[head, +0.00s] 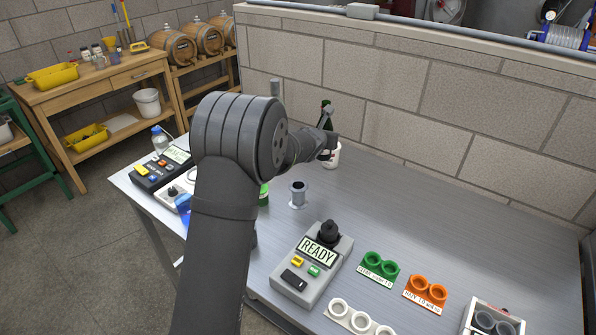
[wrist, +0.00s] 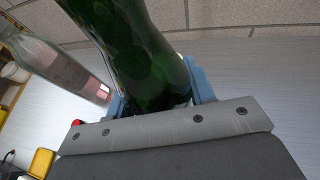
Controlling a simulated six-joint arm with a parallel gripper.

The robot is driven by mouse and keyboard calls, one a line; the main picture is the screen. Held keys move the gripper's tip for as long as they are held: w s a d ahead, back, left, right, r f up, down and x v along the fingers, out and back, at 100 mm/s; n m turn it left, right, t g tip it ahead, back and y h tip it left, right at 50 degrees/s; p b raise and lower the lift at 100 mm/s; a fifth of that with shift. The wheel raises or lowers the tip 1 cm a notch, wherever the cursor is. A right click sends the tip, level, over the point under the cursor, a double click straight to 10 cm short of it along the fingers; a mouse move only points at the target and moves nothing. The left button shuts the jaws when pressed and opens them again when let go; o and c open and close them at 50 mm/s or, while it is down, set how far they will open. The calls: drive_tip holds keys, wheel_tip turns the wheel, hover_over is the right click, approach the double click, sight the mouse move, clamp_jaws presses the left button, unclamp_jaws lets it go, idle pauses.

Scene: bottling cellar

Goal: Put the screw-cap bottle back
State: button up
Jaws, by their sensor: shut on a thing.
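In the wrist view a dark green glass bottle (wrist: 140,50) stands between the blue fingers of my gripper (wrist: 155,82), which is shut on it. The bottle's top and cap are out of that view. In the head view the bottle's green neck (head: 326,106) rises above my gripper (head: 328,138) near the back wall, and my wrist hides part of the bottle. A white round shape (head: 332,158) shows just below the gripper; I cannot tell if it is a separate thing or part of the bottle. A clear bottle with a pinkish label (wrist: 62,70) is left of the green one in the wrist view.
A grey meter reading READY (head: 318,250) stands on the metal bench (head: 430,215). Green (head: 380,266) and orange (head: 425,292) ring holders, a white one (head: 340,306) and a box (head: 478,308) lie to the right. A grey spool-shaped piece (head: 298,194) is mid-bench. A block wall (head: 470,95) closes the back.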

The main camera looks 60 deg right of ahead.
drive_tip(key=shift+s+d+f, duration=0.1)
drive_tip(key=shift+s+f, duration=0.05)
drive_tip(key=shift+s, duration=0.15)
drive_tip(key=shift+w+d+f, duration=0.15)
drive_tip(key=shift+w+f, duration=1.65)
drive_tip(key=shift+w, duration=0.1)
drive_tip(key=shift+w+d+f, duration=0.2)
drive_tip(key=shift+w+f, duration=1.65)
drive_tip(key=shift+w, duration=0.1)
drive_tip(key=shift+w+d+f, duration=0.15)
drive_tip(key=shift+w+f, duration=1.65)
drive_tip(key=shift+w, duration=0.1)
drive_tip(key=shift+f, duration=0.1)
drive_tip(key=o, duration=1.3)
drive_tip(key=shift+f, duration=0.1)
drive_tip(key=shift+c, duration=0.2)
drive_tip(key=shift+a+r, duration=0.2)
drive_tip(key=shift+r, duration=0.1)
drive_tip(key=v, duration=1.1)
drive_tip(key=shift+s+a, duration=0.25)
drive_tip(key=shift+a, duration=0.05)
